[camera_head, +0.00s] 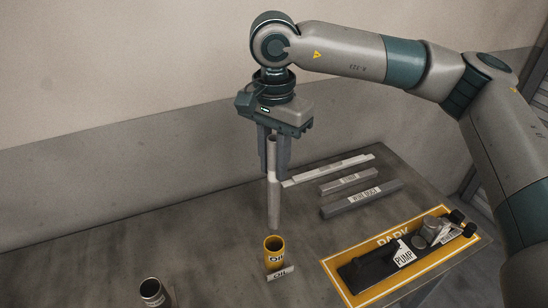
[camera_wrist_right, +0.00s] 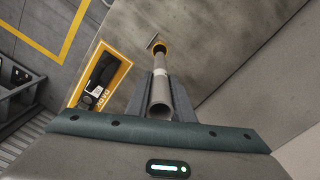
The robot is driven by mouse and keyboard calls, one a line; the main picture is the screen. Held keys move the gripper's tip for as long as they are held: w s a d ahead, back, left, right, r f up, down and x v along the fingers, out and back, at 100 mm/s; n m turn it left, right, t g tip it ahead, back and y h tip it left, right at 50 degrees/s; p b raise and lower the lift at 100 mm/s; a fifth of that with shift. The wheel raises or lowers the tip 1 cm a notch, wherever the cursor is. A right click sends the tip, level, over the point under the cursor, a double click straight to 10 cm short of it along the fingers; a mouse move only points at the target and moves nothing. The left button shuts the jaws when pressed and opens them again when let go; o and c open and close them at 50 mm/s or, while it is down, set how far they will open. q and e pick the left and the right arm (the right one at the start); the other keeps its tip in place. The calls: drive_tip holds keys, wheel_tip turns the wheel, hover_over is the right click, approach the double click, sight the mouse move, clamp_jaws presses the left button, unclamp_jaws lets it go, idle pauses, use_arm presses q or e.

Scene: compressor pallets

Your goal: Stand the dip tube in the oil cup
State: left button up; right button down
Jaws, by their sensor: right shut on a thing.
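The dip tube (camera_head: 273,205) is a long grey tube with a pale band, held upright with its lower end above the table. My right gripper (camera_head: 274,165) is shut on the upper part of the dip tube, and in the right wrist view the tube (camera_wrist_right: 161,92) runs away from between the fingers. The yellow oil cup (camera_head: 275,254), marked OIL, stands on the table just below the tube's lower end. In the right wrist view the cup's yellow rim (camera_wrist_right: 160,46) shows at the tube's far end; I cannot tell the exact gap. My left gripper is not in view.
A small label plate (camera_head: 281,274) stands in front of the cup. A dark open cup (camera_head: 153,292) is at the front left. A yellow-bordered PARK mat (camera_head: 340,283) holds a pump assembly (camera_head: 405,250) at right. Several grey bars (camera_head: 360,197) lie behind.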

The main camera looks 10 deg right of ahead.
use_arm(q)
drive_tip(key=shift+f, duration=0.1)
use_arm(e)
drive_tip(key=shift+f, duration=0.25)
drive_tip(key=b, duration=0.2)
hover_over(274, 208)
drive_tip(key=w, duration=0.1)
drive_tip(key=shift+w+d+f, duration=0.1)
drive_tip(key=shift+f, duration=1.35)
drive_tip(key=shift+w+d+f, duration=0.1)
drive_tip(key=shift+f, duration=1.45)
drive_tip(key=shift+f+b, duration=0.55)
drive_tip(key=shift+b, duration=0.25)
drive_tip(key=shift+f+b, duration=1.1)
drive_tip(key=shift+b, duration=0.05)
drive_tip(key=shift+f+b, duration=0.75)
drive_tip(key=shift+b, duration=0.05)
drive_tip(key=shift+f+b, duration=0.75)
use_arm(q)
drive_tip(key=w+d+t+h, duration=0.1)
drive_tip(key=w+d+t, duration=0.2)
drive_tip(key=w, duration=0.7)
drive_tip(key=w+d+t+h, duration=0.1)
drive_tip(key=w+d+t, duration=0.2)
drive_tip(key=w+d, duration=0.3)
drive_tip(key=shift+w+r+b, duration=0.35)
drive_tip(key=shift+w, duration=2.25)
use_arm(e)
drive_tip(key=shift+f, duration=0.35)
